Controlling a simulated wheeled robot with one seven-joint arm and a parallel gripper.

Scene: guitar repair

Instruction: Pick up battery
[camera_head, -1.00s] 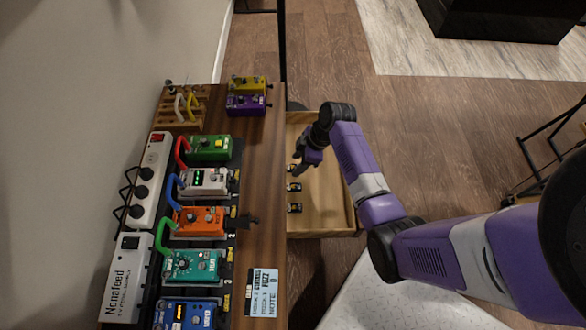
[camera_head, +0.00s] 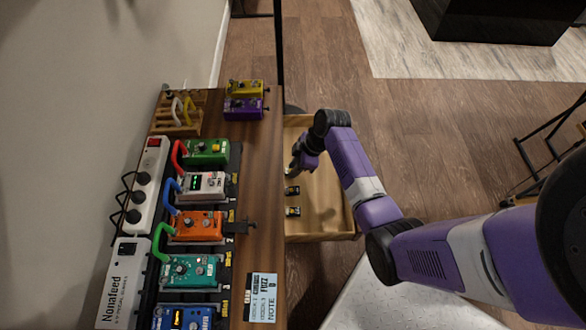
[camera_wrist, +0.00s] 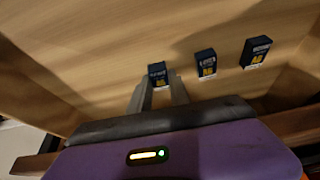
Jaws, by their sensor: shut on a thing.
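Three small dark batteries with yellow and white labels show in a row in the wrist view. My gripper (camera_wrist: 160,88) is shut on the left battery (camera_wrist: 158,74) in that view, with a finger on either side of it. The middle battery (camera_wrist: 205,64) and the right battery (camera_wrist: 256,52) stand apart from the fingers. In the head view my gripper (camera_head: 291,172) reaches down into the open wooden drawer (camera_head: 325,205). Two batteries show there, one (camera_head: 292,190) near the gripper and one (camera_head: 293,212) nearer the front. The held battery is mostly hidden by the gripper in the head view.
The wooden bench (camera_head: 262,200) borders the drawer on the left. The drawer's right part is clear.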

